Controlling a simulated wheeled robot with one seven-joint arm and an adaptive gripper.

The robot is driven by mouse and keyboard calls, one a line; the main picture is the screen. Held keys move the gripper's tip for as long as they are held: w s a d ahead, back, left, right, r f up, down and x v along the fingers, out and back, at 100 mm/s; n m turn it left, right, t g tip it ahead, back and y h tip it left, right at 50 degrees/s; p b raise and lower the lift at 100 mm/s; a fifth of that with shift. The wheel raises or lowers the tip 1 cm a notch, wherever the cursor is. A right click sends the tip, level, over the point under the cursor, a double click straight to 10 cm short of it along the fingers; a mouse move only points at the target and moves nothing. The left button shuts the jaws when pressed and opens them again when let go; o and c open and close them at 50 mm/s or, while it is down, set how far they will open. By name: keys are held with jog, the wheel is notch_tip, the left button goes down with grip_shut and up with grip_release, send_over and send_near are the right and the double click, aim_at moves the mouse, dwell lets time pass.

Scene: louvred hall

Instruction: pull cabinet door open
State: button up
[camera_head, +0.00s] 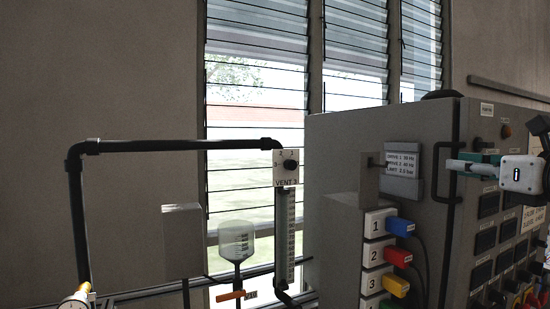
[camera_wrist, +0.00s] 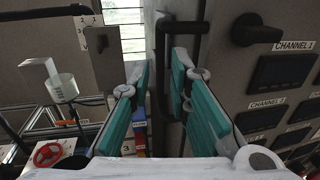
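A grey cabinet (camera_head: 380,130) stands at the right, its control-panel front (camera_head: 490,185) facing right. A black vertical bar handle (camera_head: 440,190) is at the left edge of that front; it also shows in the wrist view (camera_wrist: 160,75). No gap along the door edge is clear to me. My gripper (camera_head: 458,164) reaches in from the right at the upper part of the handle. In the wrist view its teal-padded fingers (camera_wrist: 163,72) are apart, with the handle bar between their tips. Whether either finger touches the bar is not clear. The far side of the handle is partly hidden.
Numbered boxes with coloured plugs (camera_head: 405,256) and hanging cables are on the cabinet's left side. A black pipe frame (camera_head: 170,145), a vent gauge (camera_head: 285,210) and a clear funnel (camera_head: 237,240) stand left. A black knob (camera_wrist: 255,30) protrudes right of the handle.

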send_over(434, 196)
jog(key=shift+w+d, duration=0.15)
jog(key=shift+w, duration=0.1)
jog(key=shift+c, duration=0.4)
grip_shut()
